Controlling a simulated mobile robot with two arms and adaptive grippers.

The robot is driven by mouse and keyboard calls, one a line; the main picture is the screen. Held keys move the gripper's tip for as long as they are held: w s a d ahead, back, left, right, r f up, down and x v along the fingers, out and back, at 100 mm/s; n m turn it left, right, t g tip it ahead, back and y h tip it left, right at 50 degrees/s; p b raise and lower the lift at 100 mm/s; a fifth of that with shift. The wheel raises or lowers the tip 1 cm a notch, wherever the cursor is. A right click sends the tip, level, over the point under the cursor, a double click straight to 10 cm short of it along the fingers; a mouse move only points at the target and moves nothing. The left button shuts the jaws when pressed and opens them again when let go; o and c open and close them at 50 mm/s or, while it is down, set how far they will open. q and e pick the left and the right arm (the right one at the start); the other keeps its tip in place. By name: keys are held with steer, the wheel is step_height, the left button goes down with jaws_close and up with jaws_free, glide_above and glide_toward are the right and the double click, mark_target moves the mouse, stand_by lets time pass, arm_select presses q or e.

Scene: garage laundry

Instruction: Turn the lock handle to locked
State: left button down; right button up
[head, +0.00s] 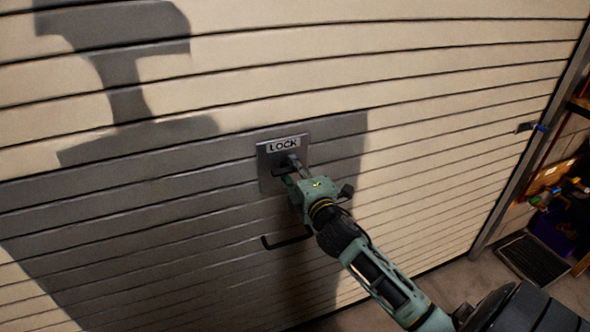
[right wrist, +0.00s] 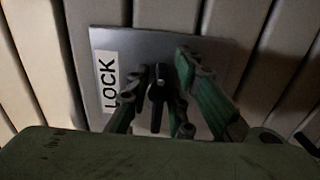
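The lock plate (head: 267,181) is a grey metal square with a "LOCK" label, mounted on the ribbed garage door. In the right wrist view the black handle (right wrist: 157,96) sits between my right gripper's fingers (right wrist: 163,85). The fingers stand apart, one on each side of it, with narrow gaps; firm contact does not show. In the head view my right gripper (head: 289,171) is at the plate and partly hides the handle. My left gripper is not in view.
A black pull bar (head: 287,240) sticks out from the door below the plate. The door frame (head: 530,150) stands to the right, with cluttered shelving (head: 555,185) and a dark mat (head: 533,258) beyond. Shadows cover part of the door.

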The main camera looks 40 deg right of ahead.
steer(key=shift+o, duration=0.7)
steer(key=shift+s+f, duration=0.1)
steer(key=shift+s, duration=0.05)
steer(key=shift+s+a, duration=0.15)
steer(key=shift+s, duration=0.15)
steer(key=v, duration=1.1)
